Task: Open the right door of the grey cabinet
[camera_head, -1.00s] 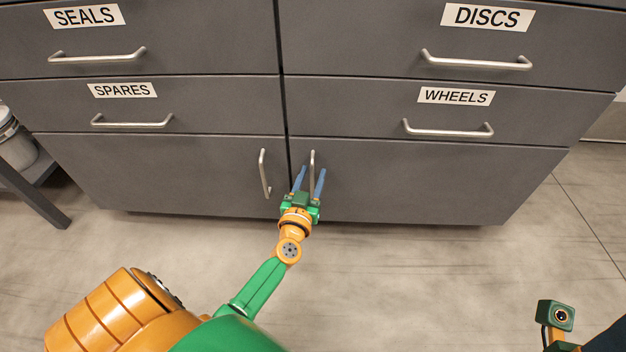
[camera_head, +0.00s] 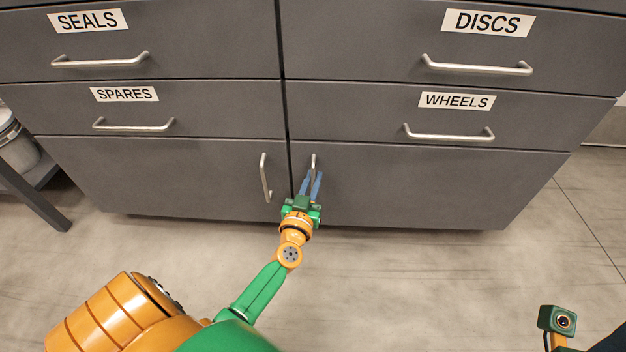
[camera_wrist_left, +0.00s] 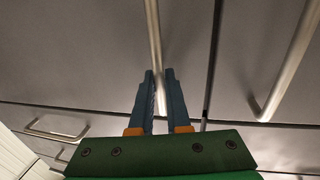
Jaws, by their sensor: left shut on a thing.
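The grey cabinet's right door (camera_head: 430,188) is the wide lower right panel and sits flush with the front. Its upright metal handle (camera_head: 313,162) is near the door's left edge. My left gripper (camera_head: 312,177) is shut on this handle, and its blue fingers hide the handle's lower part. In the left wrist view the handle (camera_wrist_left: 154,40) runs down between the fingertips of the left gripper (camera_wrist_left: 160,74). My right gripper is not in view.
The left door (camera_head: 180,175) has its own upright handle (camera_head: 265,178) close by on the left. The WHEELS drawer (camera_head: 350,115) is shut above the right door. A dark stand (camera_head: 35,195) is at far left. The floor (camera_head: 420,285) before the cabinet is clear.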

